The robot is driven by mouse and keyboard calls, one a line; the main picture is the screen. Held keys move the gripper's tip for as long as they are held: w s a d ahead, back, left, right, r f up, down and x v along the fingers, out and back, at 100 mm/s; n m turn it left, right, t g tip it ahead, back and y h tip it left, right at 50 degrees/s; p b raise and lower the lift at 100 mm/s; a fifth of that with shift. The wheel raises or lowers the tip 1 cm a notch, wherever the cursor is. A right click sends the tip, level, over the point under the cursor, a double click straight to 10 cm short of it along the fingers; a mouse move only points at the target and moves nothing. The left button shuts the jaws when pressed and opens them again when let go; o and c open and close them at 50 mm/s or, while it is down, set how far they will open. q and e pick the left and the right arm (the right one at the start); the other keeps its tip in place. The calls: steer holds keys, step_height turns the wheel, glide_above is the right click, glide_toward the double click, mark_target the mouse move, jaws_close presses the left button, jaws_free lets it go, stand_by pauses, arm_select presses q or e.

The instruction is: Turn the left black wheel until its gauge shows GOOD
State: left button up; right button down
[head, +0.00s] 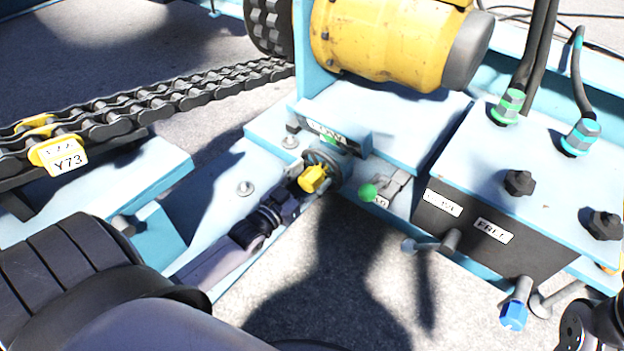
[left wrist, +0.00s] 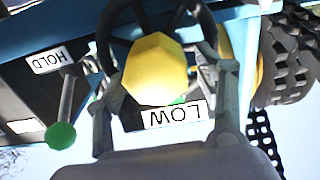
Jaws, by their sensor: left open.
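The left black wheel (head: 326,165) has a yellow knob (head: 313,178) and stands below a dark gauge housing (head: 345,132). The gauge label reads LOW and shows upside down in the left wrist view (left wrist: 172,116). My left gripper (head: 302,184) is at the wheel, its fingers open. In the left wrist view the yellow knob (left wrist: 156,70) lies between the two fingers (left wrist: 165,88), with the black rim (left wrist: 117,38) behind it. I cannot tell whether a finger touches the knob. My right gripper's fingers do not show.
Right of the wheel is a green-knobbed lever (head: 368,192), beside a HOLD label (left wrist: 50,60). A dark box has a FREE label (head: 493,231) and a blue-tipped handle (head: 514,315). A yellow motor (head: 385,40) stands behind; a chain (head: 150,105) with tag Y73 runs left.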

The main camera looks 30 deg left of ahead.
arm_select(q)
steer(key=shift+w, duration=0.45)
steer(key=shift+d, duration=0.1)
jaws_close()
stand_by(0.5)
